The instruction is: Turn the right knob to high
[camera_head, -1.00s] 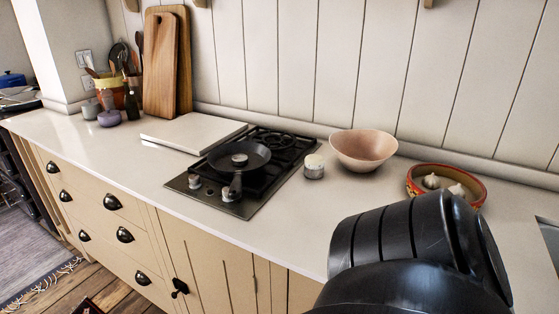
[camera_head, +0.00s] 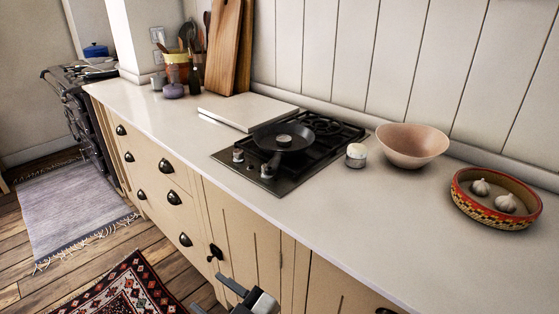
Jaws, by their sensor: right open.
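The gas hob (camera_head: 250,180) is set in the pale counter, with a black frying pan (camera_head: 300,139) on it. Two light knobs sit on its front strip. The left knob (camera_head: 238,155) is clear to see. The right knob (camera_head: 266,171) is close to the end of the pan's handle, which partly crowds it; its setting is too small to read. My right gripper (camera_head: 209,291) shows at the bottom edge, open and empty, in front of the cabinets and well below the hob, touching nothing. My left gripper is out of view.
A small white-lidded jar (camera_head: 356,156) and a pink bowl (camera_head: 411,145) stand right of the hob. A patterned dish (camera_head: 496,217) holds garlic. A white board (camera_head: 246,111) lies left of the hob. The counter front edge and cabinet handles (camera_head: 173,198) face me. The counter right of the hob has free room.

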